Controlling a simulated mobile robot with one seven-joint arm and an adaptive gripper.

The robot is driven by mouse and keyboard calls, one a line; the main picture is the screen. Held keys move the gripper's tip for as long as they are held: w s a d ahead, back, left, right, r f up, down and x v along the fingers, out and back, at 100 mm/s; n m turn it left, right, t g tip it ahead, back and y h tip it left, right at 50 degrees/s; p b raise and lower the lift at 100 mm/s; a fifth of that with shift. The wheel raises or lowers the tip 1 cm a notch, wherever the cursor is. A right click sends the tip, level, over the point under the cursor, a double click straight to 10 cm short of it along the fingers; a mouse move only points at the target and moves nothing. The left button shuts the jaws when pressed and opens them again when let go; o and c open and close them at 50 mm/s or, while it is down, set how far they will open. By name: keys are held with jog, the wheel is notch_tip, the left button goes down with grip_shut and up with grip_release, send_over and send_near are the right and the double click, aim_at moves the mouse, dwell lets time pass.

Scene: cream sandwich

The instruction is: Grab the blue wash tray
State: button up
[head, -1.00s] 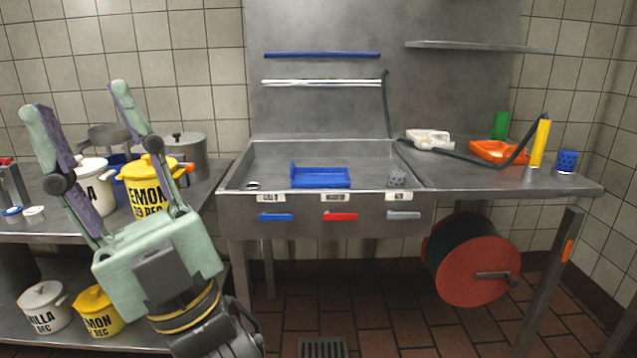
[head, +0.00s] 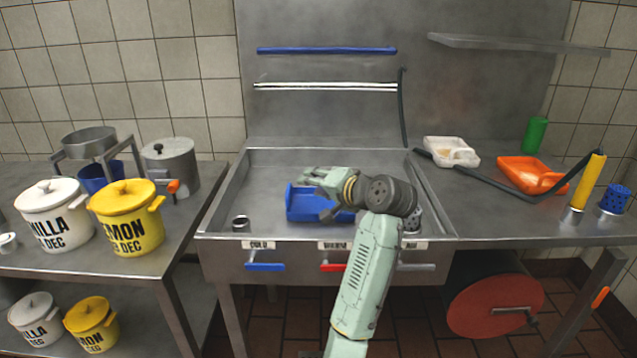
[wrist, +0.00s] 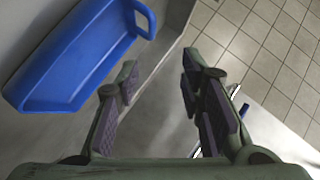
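The blue wash tray (head: 303,207) lies in the steel sink basin, partly hidden behind my arm and gripper in the head view. In the wrist view the tray (wrist: 75,55) fills the upper left, with a looped handle at its right end. My gripper (wrist: 158,80) is open and empty in the wrist view. The tray is to the left of the left finger, not between the fingers. In the head view my gripper (head: 325,182) is low over the basin, at the tray; its fingertips are hard to make out.
The sink (head: 224,208) has raised walls and coloured handles along its front. White (head: 452,151) and orange (head: 530,174) trays sit on the right counter. Lidded pots (head: 125,207) crowd the left table. The basin's left part is clear.

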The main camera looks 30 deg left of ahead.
aim_at(301, 205)
jog(key=shift+g, duration=0.5)
jog(key=a+f, duration=0.1)
jog(key=a, duration=0.1)
jog(key=w+a+f+p, duration=0.1)
jog(key=f, duration=0.1)
jog(key=shift+w+a, duration=0.2)
jog(key=shift+a, duration=0.15)
jog(key=x, duration=0.2)
jog(key=p+x, duration=0.2)
jog(key=x, duration=0.1)
jog(key=shift+s+a+f, duration=0.25)
jog(key=shift+a, duration=0.1)
jog(key=shift+w+a+f, duration=0.15)
jog(key=shift+a+f, duration=0.05)
jog(key=shift+c, duration=0.2)
grip_shut()
